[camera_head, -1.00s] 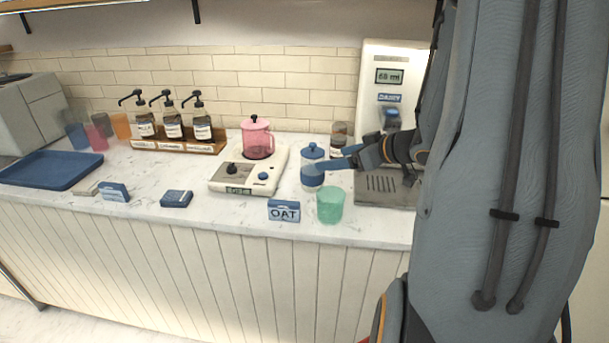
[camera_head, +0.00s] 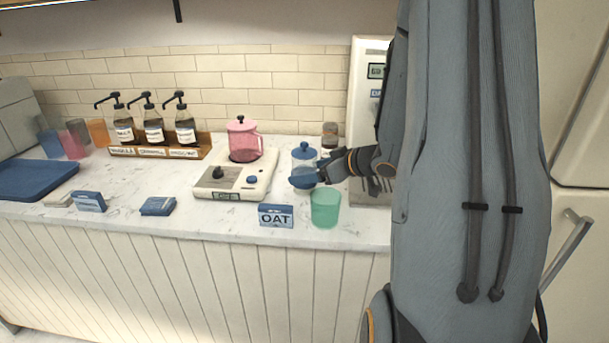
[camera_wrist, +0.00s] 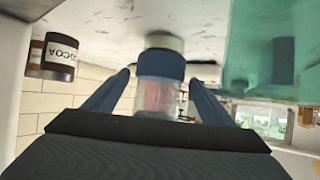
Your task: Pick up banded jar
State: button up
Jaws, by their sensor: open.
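The banded jar (camera_head: 305,160) stands on the counter right of the scale, with a blue lid and clear upper body in the head view. The wrist view is upside down and shows its wide blue band (camera_wrist: 160,66), white base and clear part. My gripper (camera_head: 318,175) is at the jar's right side in the head view. In the wrist view my gripper (camera_wrist: 160,80) is open, one finger on each side of the jar. Whether either finger touches it I cannot tell.
A green cup (camera_head: 326,208) and an OAT sign (camera_head: 276,216) stand close in front of the jar. A pink pitcher (camera_head: 243,140) sits on the white scale (camera_head: 228,188). A COCOA jar (camera_wrist: 57,57) stands behind. A dispenser (camera_head: 364,80) stands at right, partly hidden by my arm.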

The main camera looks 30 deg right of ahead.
jog(key=shift+x, duration=1.4)
jog(key=shift+s, duration=0.1)
jog(key=shift+c, duration=0.6)
jog(key=c, duration=1.5)
jog(key=shift+o, duration=0.2)
notch_tip(320, 180, up, 10)
jog(key=shift+f, duration=0.15)
